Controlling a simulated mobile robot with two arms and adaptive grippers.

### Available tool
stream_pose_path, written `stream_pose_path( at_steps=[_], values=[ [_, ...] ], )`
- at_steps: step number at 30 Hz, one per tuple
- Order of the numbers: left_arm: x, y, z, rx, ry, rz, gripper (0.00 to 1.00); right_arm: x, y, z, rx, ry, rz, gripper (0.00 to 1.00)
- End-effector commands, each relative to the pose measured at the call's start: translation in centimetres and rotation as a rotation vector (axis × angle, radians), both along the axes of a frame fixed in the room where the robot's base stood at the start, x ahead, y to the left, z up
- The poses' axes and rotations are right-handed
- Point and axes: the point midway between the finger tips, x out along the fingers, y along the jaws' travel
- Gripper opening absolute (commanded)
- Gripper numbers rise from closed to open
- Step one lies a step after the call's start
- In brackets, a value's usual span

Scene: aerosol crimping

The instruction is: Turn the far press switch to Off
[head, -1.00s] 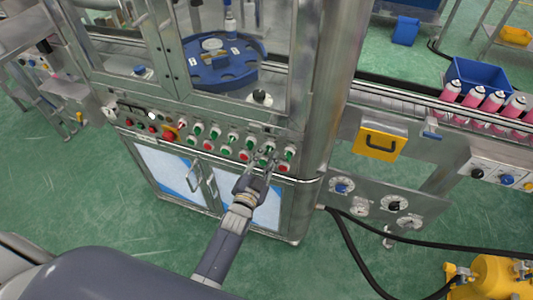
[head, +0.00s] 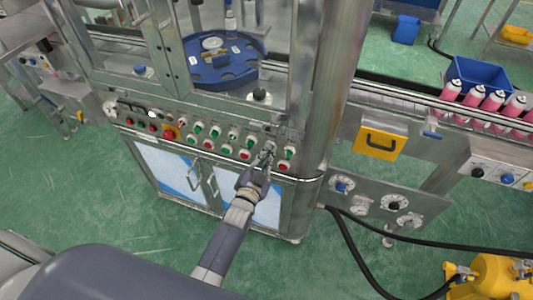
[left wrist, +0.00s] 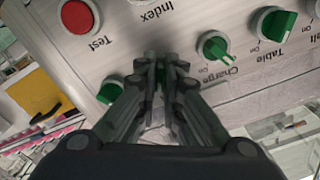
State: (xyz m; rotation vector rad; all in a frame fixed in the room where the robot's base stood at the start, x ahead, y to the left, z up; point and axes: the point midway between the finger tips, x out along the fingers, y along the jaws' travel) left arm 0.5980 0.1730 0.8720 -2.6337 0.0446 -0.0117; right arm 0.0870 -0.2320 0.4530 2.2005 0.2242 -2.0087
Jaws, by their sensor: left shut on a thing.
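My left gripper (head: 268,158) reaches up to the front control panel of the machine (head: 215,142). In the left wrist view its fingers (left wrist: 158,76) are shut on a switch, of which only a little green shows between the tips. Its label is hidden, so I cannot read whether it is the far press switch, nor its setting. Beside it are a green switch (left wrist: 110,92) on one side and the green Charge switch (left wrist: 213,45) on the other. The Table switch (left wrist: 275,22) is farther right. My right gripper is not in view.
A steel post (head: 325,90) stands right of the panel. A yellow box (head: 380,143) and pink cans (head: 472,98) are farther right. The green floor in front is mostly clear.

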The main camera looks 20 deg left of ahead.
Motion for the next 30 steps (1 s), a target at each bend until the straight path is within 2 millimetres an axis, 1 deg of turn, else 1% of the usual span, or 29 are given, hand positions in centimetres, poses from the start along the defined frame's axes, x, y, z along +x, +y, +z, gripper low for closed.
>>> stream_pose_path(
  at_steps=[5, 11, 30],
  values=[
    [-0.01, -0.03, -0.01, -0.062, 0.003, -0.001, 0.0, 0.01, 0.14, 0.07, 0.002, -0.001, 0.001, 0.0],
    [-0.01, -0.05, -0.02, -0.201, 0.008, -0.002, 0.0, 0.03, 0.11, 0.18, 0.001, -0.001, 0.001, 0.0],
    [-0.02, -0.03, -0.1, -0.785, 0.028, 0.0, 0.0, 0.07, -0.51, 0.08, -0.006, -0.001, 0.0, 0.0]
  ],
)
